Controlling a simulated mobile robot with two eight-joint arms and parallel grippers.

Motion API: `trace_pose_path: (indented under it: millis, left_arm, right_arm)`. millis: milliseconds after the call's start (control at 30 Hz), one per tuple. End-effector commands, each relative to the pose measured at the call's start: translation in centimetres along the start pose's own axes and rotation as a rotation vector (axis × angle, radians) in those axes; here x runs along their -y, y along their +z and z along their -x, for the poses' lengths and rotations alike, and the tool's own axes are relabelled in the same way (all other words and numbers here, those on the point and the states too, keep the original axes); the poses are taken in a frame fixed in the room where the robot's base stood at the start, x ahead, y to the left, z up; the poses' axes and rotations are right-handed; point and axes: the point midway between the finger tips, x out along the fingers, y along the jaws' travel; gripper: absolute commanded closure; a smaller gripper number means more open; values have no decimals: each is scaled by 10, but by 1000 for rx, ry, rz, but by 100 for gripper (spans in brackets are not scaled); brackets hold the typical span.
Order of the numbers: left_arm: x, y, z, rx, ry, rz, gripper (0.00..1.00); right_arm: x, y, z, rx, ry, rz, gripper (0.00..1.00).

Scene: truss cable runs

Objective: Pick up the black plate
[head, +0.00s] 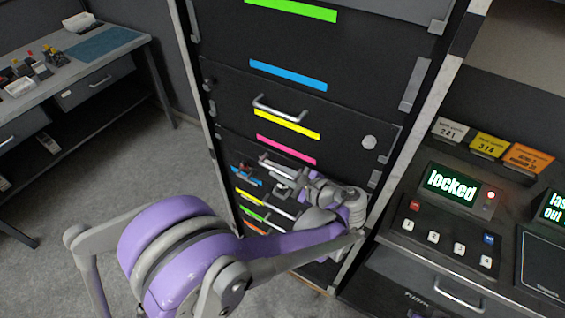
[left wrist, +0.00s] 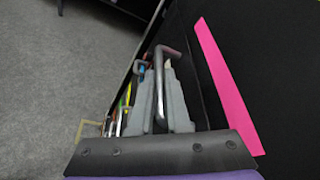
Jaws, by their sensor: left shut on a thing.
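A tall black rack stands in the middle of the head view, with several black fronts bearing coloured strips. I cannot tell for sure which black piece is the plate. My left gripper (head: 280,180) is at the rack, just below the pink strip (head: 286,150). In the left wrist view, the grey fingers of my left gripper (left wrist: 160,80) are shut on a bent metal handle (left wrist: 167,53). My wrist and arm hide part of the lower rack. My right gripper is out of view.
At right is a console with a screen reading "locked" (head: 450,186) and numbered buttons (head: 433,236). A grey workbench (head: 75,68) with small items and a blue mat (head: 104,44) stands at left. Open grey floor (head: 150,160) lies between bench and rack.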

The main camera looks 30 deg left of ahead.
Motion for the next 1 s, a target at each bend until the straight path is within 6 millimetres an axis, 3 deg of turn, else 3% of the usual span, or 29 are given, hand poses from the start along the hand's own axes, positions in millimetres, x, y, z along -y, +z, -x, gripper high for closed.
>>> trace_pose_path:
  millis: [367, 567, 767, 1000]
  left_arm:
    - [0, 1, 1, -1, 0, 0, 100]
    - [-3, 13, 6, 0, 0, 0, 100]
    - [-16, 40, 17, 0, -1, 0, 100]
    - [-43, 86, 36, 0, -1, 0, 100]
  right_arm:
    - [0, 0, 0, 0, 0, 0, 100]
    - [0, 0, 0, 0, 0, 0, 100]
    - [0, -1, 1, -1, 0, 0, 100]
    - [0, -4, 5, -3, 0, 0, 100]
